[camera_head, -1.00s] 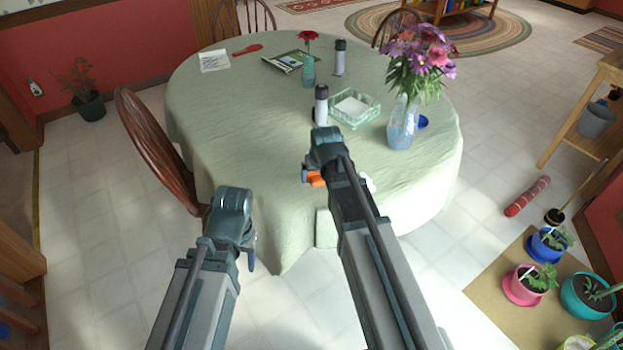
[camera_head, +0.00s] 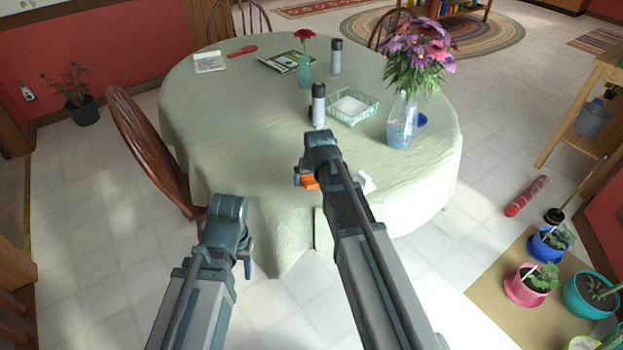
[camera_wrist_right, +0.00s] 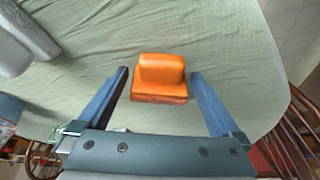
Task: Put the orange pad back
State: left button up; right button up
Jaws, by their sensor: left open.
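The orange pad (camera_wrist_right: 160,78) is a small block with a raised part, seen over the green tablecloth in the right wrist view. In the head view a bit of it (camera_head: 306,182) shows beside my right arm, near the table's front edge. My right gripper (camera_wrist_right: 159,72) has its two blue fingers either side of the pad, with a narrow gap on each side. In the head view its fingers are mostly hidden by its wrist. My left gripper (camera_head: 246,264) is open and empty in front of the table's near edge, its fingers partly hidden.
The round table (camera_head: 240,130) holds a flower vase (camera_head: 402,122), a green basket (camera_head: 352,106), dark-and-grey bottles (camera_head: 318,104) and a small white object (camera_head: 366,182) just right of my right arm. A wooden chair (camera_head: 150,150) stands at its left.

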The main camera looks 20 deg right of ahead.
jog(key=p+v, duration=1.3)
jog(key=v, duration=0.1)
jog(key=s+a+f+n+g, duration=0.1)
jog(key=s+a+n+g, duration=0.1)
jog(key=s+a, duration=0.4)
jog(key=s+a+n+g+h, duration=0.1)
jog(key=s+a+n+g, duration=0.1)
jog(key=s+a, duration=0.5)
jog(key=s+g, duration=0.1)
jog(key=s, duration=0.4)
jog(key=shift+s+f, duration=0.4)
jog(key=shift+c, duration=0.2)
